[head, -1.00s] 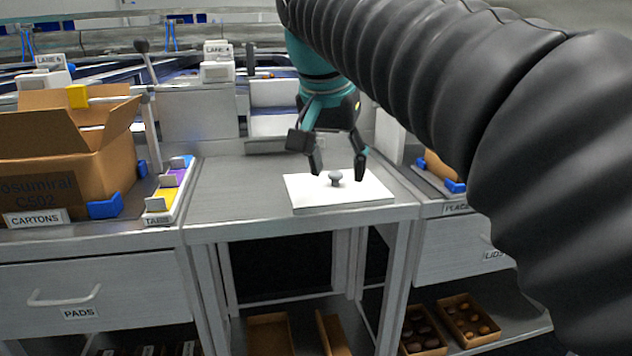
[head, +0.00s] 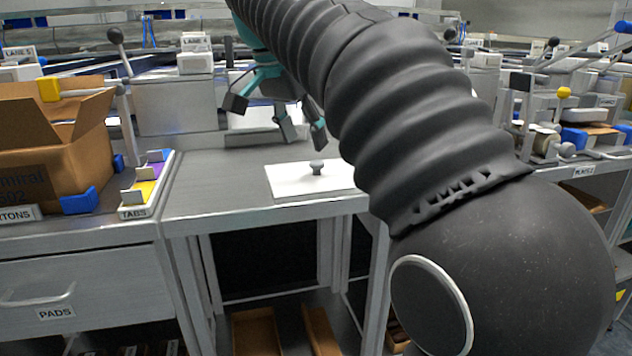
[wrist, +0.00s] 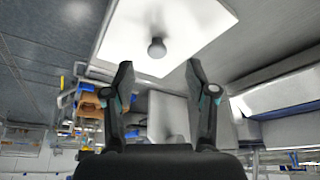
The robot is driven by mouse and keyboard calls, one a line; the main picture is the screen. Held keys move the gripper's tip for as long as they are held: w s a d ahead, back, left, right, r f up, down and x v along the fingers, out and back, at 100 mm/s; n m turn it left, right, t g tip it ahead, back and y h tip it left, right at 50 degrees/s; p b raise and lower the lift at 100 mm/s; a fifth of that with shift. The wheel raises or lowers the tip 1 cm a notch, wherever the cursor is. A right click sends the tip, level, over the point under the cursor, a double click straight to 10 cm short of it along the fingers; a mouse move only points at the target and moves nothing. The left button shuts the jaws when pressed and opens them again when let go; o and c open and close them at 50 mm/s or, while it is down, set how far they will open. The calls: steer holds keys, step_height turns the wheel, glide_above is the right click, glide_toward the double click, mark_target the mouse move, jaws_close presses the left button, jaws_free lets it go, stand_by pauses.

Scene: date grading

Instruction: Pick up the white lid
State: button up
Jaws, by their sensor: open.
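The white lid (head: 290,182) is a flat white rectangle with a small grey knob (head: 317,167) standing on top. It lies flat on the grey table, towards its right side, partly hidden by my arm in the head view. In the wrist view the lid (wrist: 190,22) is at the top, with its round knob (wrist: 157,48) beyond my fingertips. My gripper (head: 302,132) is open and empty, above and behind the lid in the head view. In the wrist view my gripper's fingers (wrist: 160,78) are spread wide, apart from the knob.
An open cardboard carton (head: 78,150) stands at the left, beside a tab holder (head: 143,198) with coloured tabs. The table (head: 215,190) is bare left of the lid. A grey box (head: 178,105) stands behind the table. Cardboard trays (head: 257,332) sit on the shelf below.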

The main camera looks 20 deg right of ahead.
mark_target(317, 162)
steer(key=shift+d+b+x, duration=0.15)
steer(key=shift+b+x, duration=0.2)
steer(key=shift+x, duration=1.25)
steer(key=shift+d+b+x, duration=0.15)
steer(key=shift+b+x, duration=0.15)
steer(key=shift+x, duration=1.25)
steer(key=shift+r, duration=0.15)
steer(key=c, duration=1.1)
